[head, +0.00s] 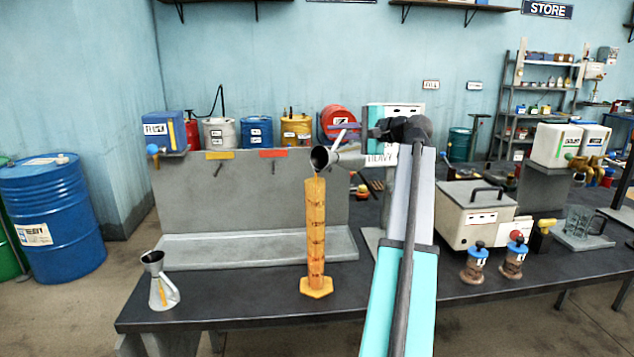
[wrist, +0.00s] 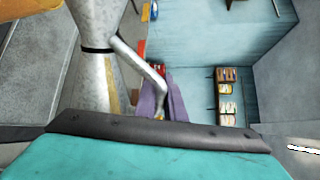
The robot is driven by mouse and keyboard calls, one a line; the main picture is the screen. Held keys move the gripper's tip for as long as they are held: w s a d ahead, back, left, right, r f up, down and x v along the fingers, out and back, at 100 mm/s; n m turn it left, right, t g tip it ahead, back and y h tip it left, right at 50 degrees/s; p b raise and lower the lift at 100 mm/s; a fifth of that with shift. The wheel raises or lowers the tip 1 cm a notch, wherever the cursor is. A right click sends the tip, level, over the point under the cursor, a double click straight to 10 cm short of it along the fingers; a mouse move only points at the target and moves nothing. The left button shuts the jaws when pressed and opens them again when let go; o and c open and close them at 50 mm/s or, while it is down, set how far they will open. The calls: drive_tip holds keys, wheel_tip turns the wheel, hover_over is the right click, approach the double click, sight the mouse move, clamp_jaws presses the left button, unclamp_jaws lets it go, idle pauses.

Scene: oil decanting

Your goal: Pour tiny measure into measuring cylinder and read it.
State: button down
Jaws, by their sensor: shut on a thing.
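The measuring cylinder (head: 315,235) stands upright on the bench, amber-orange with dark marks; I cannot read its level. My gripper (head: 372,132) is shut on a grey metal measure (head: 343,157), above and right of the cylinder. The measure is tilted with its dark mouth facing left, just over the cylinder's top. A short amber line shows below the mouth, likely oil running down. In the wrist view the measure (wrist: 92,65) and its curved handle (wrist: 140,62) fill the upper left; the fingers' grip is partly hidden. Another metal measure (head: 162,284) stands upright at the bench's left end.
A grey tray with a back panel (head: 240,195) stands behind the cylinder. A blue tank (head: 163,130) with a tap is at its left. A cream box (head: 475,215), two small jars (head: 475,263) and a glass jug (head: 580,222) stand right. The bench front near the cylinder is clear.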

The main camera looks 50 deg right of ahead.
drive_tip(key=shift+a+r+n+h+b, duration=0.3)
drive_tip(key=shift+a+r+n+b, duration=1)
drive_tip(key=shift+b, duration=0.55)
idle(4.0)
drive_tip(key=d+f+m+p, duration=0.2)
drive_tip(key=p, duration=0.1)
drive_tip(key=shift+d+f, duration=0.15)
drive_tip(key=shift+d, duration=0.05)
drive_tip(key=shift+d+f+m+p, duration=0.15)
drive_tip(key=shift+m+p, duration=0.25)
drive_tip(key=shift+p, duration=0.2)
